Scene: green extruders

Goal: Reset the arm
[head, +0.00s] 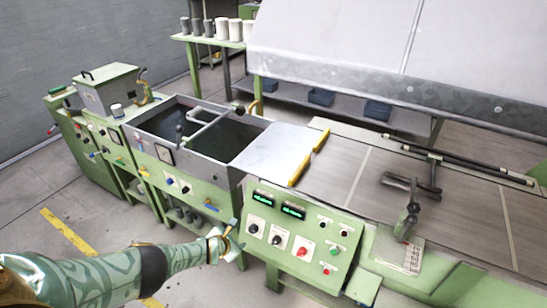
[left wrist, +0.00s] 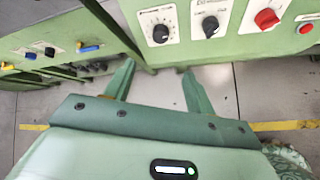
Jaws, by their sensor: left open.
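My left arm comes in from the lower left in the head view, and its gripper (head: 229,239) is in front of the green machine's control panel (head: 298,232). In the left wrist view the two fingers of my left gripper (left wrist: 156,80) stand wide apart with nothing between them. The floor and the lower edge of the panel show past the fingers. Black knobs and a red knob (left wrist: 267,18) are just beyond the fingertips. My right gripper is not in view.
A metal tank (head: 190,108) with dark liquid stands behind the gripper. Clear floor (head: 30,205) lies at the left, with a yellow line (head: 70,231).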

